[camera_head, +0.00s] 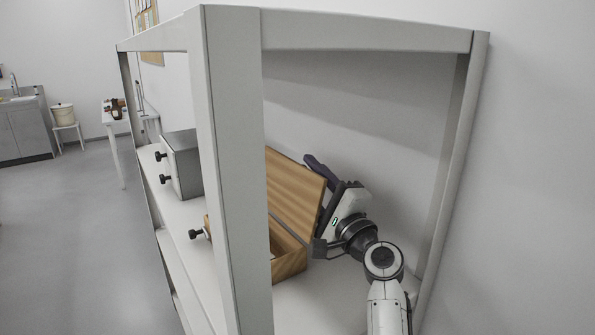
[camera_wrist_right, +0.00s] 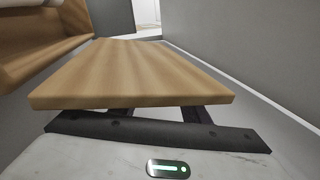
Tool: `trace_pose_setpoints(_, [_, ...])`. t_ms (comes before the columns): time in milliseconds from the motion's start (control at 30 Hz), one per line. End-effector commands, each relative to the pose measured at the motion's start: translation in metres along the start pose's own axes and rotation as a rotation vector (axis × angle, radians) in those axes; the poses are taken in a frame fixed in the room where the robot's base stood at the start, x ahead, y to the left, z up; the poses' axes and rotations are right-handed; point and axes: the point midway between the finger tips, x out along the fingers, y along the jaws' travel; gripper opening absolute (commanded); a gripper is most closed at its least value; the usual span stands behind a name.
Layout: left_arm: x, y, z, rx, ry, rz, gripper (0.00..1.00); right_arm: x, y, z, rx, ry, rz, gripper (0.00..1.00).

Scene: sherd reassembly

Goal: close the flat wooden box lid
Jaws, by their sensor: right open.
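The wooden box (camera_head: 290,262) stands on the white shelf, partly hidden behind the front post. Its flat lid (camera_head: 297,190) is raised, standing open and leaning back at a steep tilt. My right gripper (camera_head: 328,187) is open and empty at the lid's right, outer side. In the right wrist view the lid (camera_wrist_right: 130,75) lies across the picture close in front of the gripper and hides most of the fingers. I cannot tell whether they touch. The box's inside (camera_wrist_right: 35,45) shows at the upper left there. My left gripper is not in view.
A white shelf frame surrounds the box, with a thick front post (camera_head: 232,160) and a right post (camera_head: 455,150). A grey box (camera_head: 186,160) with black knobs stands to the left. A wall is close behind. Bare shelf (camera_head: 310,305) lies in front of the box.

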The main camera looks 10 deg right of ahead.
Motion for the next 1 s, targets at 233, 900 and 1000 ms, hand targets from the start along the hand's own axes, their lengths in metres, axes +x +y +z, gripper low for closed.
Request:
trace_pose_setpoints(233, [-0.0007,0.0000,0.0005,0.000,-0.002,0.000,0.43,0.0020,-0.0014,-0.0008,-0.001,0.003,-0.001,0.42])
trace_pose_setpoints(900, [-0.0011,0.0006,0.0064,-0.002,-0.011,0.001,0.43,0.0018,-0.0016,0.0010,-0.018,-0.002,-0.001,0.00])
trace_pose_setpoints(1000, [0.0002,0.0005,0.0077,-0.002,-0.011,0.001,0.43,0.0019,-0.0023,0.0040,-0.049,-0.011,-0.001,0.00])
